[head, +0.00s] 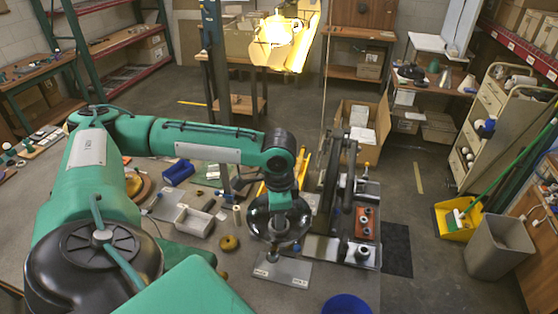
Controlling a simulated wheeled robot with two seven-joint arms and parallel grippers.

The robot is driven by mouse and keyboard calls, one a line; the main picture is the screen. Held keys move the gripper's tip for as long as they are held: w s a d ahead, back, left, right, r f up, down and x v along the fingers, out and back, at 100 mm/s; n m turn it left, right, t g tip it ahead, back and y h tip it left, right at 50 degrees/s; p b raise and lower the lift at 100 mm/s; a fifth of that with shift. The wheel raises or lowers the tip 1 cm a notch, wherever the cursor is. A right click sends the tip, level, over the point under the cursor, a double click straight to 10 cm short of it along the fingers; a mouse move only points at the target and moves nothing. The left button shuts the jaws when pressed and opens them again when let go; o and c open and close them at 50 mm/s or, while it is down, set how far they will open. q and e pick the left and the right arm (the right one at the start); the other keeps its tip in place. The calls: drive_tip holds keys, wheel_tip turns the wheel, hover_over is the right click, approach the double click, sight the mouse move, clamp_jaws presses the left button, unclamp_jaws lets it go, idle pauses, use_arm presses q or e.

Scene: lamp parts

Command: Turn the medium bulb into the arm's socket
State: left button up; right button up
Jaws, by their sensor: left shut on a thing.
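My left gripper (273,246) is at the end of my green arm, pointing down over the near middle of the workbench. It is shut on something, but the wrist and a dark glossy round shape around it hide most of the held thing. I cannot tell whether it is the medium bulb. Just below the fingers is a pale flat plate (292,272) with small labels and a small upright part. Whether the held thing touches that part is not clear. I cannot make out the arm's socket. My right gripper is not in view.
A black upright frame (343,190) stands right of the gripper, beside an orange-red block (365,224). A blue bowl (346,305) is at the near edge. A pale tray (194,221), a blue bin (178,173) and a brass-coloured ring (229,243) lie to the left.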

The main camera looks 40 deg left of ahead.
use_arm(q)
drive_tip(key=m, duration=0.6)
drive_tip(key=shift+m, duration=0.3)
drive_tip(key=shift+f+m, duration=0.1)
drive_tip(key=shift+m, duration=0.2)
drive_tip(key=m, duration=0.6)
drive_tip(key=m, duration=0.7)
idle(0.3)
